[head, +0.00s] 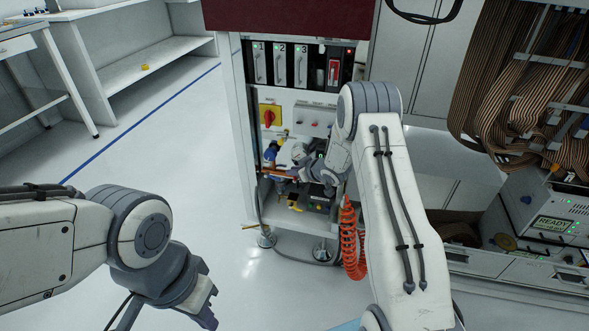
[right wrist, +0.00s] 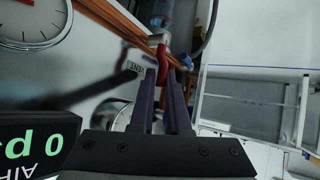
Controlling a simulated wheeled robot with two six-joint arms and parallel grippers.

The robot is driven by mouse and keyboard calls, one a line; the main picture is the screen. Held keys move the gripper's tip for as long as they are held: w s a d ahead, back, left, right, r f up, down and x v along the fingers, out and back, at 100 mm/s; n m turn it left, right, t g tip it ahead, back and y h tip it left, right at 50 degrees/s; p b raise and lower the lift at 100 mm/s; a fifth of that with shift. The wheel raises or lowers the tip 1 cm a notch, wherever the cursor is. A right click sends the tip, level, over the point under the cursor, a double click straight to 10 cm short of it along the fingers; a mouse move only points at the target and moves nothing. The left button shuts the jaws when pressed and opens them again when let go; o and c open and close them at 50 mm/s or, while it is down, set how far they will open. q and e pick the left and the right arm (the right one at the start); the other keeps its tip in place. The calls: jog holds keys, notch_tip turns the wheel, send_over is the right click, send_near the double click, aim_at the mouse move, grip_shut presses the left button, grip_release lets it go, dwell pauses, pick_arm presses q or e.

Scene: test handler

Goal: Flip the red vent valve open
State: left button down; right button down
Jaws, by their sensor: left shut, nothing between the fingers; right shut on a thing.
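The red vent valve lever (right wrist: 164,54) shows in the right wrist view, below a blue part and beside a copper-coloured pipe (right wrist: 118,26). A small white VENT label (right wrist: 134,68) is just left of it. My right gripper (right wrist: 168,72) is shut on the lever, with its lower end between the fingertips. In the head view my right gripper (head: 287,173) is at the lower panel of the handler, where the lever is too small to make out. My left gripper (head: 208,306) is shut and empty over the floor at lower left, away from the handler.
A white gauge (right wrist: 32,20) and a display with green digits (right wrist: 30,143) are close to my right gripper. The handler has a red knob on yellow (head: 269,117). An orange coiled hose (head: 351,240) hangs beside my right arm. The floor (head: 165,150) at left is clear.

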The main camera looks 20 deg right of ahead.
jog(key=c, duration=1.2)
grip_release()
jog(key=shift+o, duration=0.2)
jog(key=p+v, duration=0.3)
jog(key=v, duration=0.7)
jog(key=shift+s, duration=0.15)
jog(key=shift+r, duration=0.1)
